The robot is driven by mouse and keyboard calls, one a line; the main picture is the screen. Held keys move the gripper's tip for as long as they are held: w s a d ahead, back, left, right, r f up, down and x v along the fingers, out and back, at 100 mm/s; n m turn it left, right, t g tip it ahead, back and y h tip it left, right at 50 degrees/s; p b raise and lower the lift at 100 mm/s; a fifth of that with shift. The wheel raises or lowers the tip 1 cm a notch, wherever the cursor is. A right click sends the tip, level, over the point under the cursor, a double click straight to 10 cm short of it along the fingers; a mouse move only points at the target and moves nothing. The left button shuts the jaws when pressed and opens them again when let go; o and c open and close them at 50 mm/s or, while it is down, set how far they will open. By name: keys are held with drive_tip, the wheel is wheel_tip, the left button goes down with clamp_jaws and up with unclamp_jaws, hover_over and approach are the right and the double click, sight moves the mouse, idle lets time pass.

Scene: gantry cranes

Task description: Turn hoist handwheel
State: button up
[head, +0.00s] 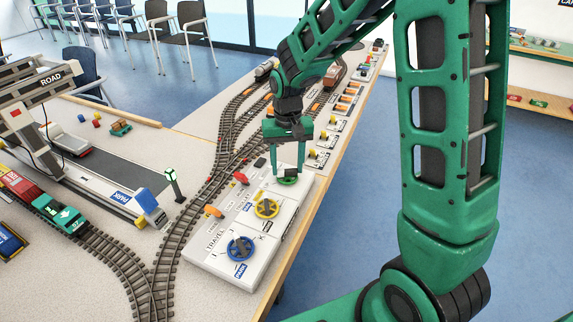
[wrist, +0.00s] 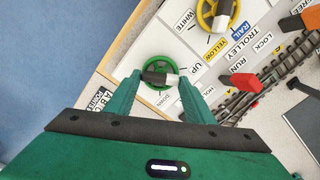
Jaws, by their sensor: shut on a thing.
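The hoist handwheel is a green ring with a dark and white crossbar (wrist: 160,76), next to the word UP on a white panel. In the head view the green handwheel (head: 287,181) is at the far end of the control box (head: 215,262). My gripper (head: 287,168) points down over this wheel. In the wrist view my gripper (wrist: 159,84) has one finger on each side of the wheel and is shut on it. The exact contact of the fingertips is hard to see.
A yellow handwheel (head: 266,208) and a blue handwheel (head: 241,248) are on the same box, nearer me. A red lever (wrist: 246,82) stands beside the labels. Toy track (head: 190,205) runs left of the box, with a gantry crane (head: 35,105) beyond. The table edge is close on the right.

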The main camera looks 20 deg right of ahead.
drive_tip(key=shift+r+n, duration=0.1)
drive_tip(key=shift+n, duration=1.6)
drive_tip(key=shift+w, duration=0.1)
drive_tip(key=o, duration=1.1)
drive_tip(key=shift+c, duration=0.2)
wheel_tip(320, 180, up, 11)
drive_tip(key=shift+f, duration=0.2)
